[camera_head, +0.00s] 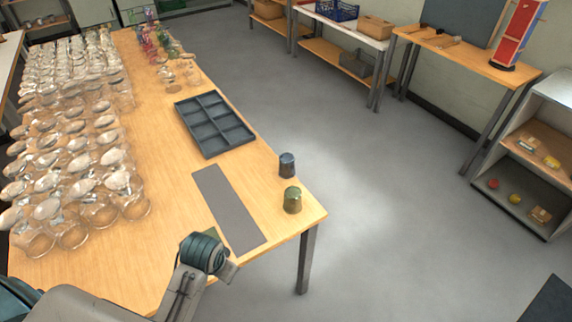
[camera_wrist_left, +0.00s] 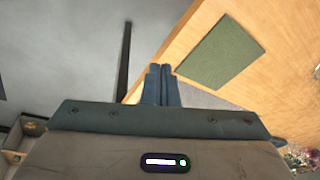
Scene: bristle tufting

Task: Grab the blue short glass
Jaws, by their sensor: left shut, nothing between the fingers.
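The blue short glass (camera_head: 287,165) stands near the right edge of the wooden table (camera_head: 165,190), just behind a green short glass (camera_head: 292,199). The two glasses are close together. My left arm reaches in at the bottom of the head view, to the left of and nearer than both glasses. My left gripper (camera_wrist_left: 160,70) shows in the left wrist view with its fingers together and empty, near the table edge. My right gripper is in neither view.
A dark compartment tray (camera_head: 215,124) and a grey strip (camera_head: 229,208) lie left of the glasses. A green square (camera_wrist_left: 220,48) lies flat on the table. Crowded clear glassware (camera_head: 90,170) fills the table's left side. Open floor (camera_head: 380,200) lies to the right.

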